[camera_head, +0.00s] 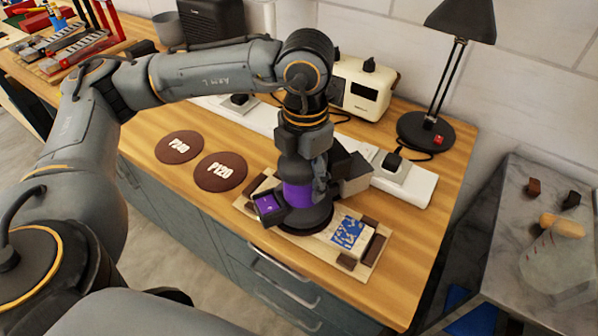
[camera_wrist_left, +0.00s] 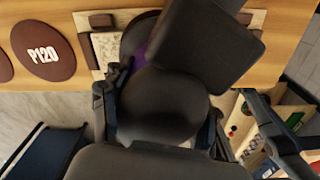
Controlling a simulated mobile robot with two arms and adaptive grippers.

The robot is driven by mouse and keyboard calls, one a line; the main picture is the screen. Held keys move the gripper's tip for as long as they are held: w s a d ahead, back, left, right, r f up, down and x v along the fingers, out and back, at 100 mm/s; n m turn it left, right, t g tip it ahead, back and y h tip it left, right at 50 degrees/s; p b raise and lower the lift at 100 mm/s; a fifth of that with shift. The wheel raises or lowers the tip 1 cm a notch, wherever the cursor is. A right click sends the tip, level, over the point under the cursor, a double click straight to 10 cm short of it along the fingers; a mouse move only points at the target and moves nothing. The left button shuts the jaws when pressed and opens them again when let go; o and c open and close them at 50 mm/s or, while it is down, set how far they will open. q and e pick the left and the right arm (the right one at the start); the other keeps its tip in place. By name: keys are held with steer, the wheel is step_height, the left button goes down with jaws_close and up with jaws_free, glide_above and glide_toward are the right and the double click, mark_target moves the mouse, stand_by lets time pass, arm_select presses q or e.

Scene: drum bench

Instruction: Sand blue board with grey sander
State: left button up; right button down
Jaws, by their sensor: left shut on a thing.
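The grey sander (camera_head: 298,194), with a purple band and a dark round pad, stands upright over the middle of the board. My left gripper (camera_head: 304,172) is shut on its upper body. The board (camera_head: 347,234) lies in a pale wooden holder (camera_head: 374,252) with brown blocks; blue patches with pale marks show on its right part. The pad hides the board's middle, and I cannot tell if it touches. In the left wrist view the sander's dark body (camera_wrist_left: 165,105) fills the middle, with a pale piece of board (camera_wrist_left: 105,48) beside it. My right gripper is out of view.
Two brown discs, P80 (camera_head: 179,148) and P120 (camera_head: 221,172), lie left of the holder. Behind are a white power strip (camera_head: 412,184), a cream device (camera_head: 362,88) and a black lamp (camera_head: 424,131). A grey side table (camera_head: 520,205) stands right, across a gap.

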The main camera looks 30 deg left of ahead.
arm_select(q)
steer(key=shift+d, duration=1.1)
steer(key=shift+d+r, duration=0.1)
steer(key=shift+d, duration=0.1)
steer(key=shift+w+d+r+b, duration=0.15)
steer(key=shift+d+b, duration=0.4)
steer(key=shift+d, duration=1.1)
steer(key=shift+s+d+f+b, duration=0.15)
steer(key=shift+d+b, duration=0.2)
steer(key=shift+d, duration=0.5)
steer(key=shift+s+d+f+b, duration=0.15)
steer(key=shift+d+b, duration=0.15)
steer(key=shift+d, duration=0.6)
